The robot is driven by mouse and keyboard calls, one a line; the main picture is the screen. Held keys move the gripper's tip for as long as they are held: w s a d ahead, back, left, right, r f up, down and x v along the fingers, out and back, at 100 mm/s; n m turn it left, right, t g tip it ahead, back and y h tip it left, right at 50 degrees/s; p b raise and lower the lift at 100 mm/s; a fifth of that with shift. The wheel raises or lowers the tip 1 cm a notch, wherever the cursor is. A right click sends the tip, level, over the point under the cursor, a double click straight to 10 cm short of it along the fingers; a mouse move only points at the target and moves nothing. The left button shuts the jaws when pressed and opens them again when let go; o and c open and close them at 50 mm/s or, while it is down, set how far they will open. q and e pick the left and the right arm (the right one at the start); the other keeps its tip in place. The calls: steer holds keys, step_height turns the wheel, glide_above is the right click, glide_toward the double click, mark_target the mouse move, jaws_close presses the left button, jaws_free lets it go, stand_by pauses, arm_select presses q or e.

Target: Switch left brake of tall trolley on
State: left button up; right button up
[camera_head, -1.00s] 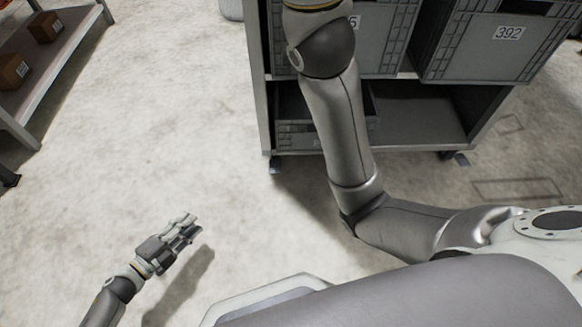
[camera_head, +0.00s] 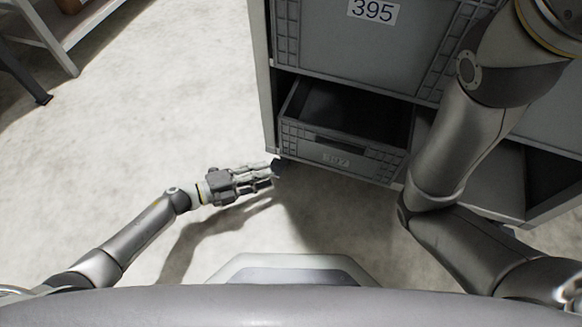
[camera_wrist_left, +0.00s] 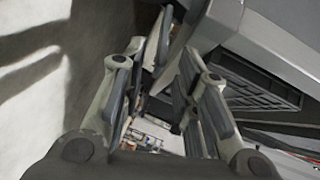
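The tall trolley (camera_head: 262,80) stands at the upper right of the head view, a grey frame with crates on its shelves. Its left brake (camera_head: 277,167) is a small dark piece at the foot of the left front post, partly hidden by my fingers. My left gripper (camera_head: 272,178) is low over the floor, pointing right, its fingertips right beside the brake. I cannot tell whether they touch it. In the left wrist view my gripper's fingers (camera_wrist_left: 170,75) stand apart with a gap between them. My right arm crosses in front of the trolley; its gripper is outside the view.
A grey crate labelled 395 (camera_head: 400,45) sits on the upper shelf, and an open, lower crate (camera_head: 340,157) sits below it. A rack (camera_head: 58,45) stands at the upper left. The floor (camera_head: 150,110) between rack and trolley is clear.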

mark_target(281, 169)
arm_select(q)
steer(key=b+x, duration=0.2)
steer(key=x, duration=0.4)
steer(key=shift+d+f+b, duration=0.1)
steer(key=shift+f+b, duration=0.1)
steer(key=shift+b, duration=0.15)
steer(key=shift+w+d, duration=0.35)
steer(key=shift+d, duration=0.3)
steer(key=shift+c, duration=0.4)
jaws_close()
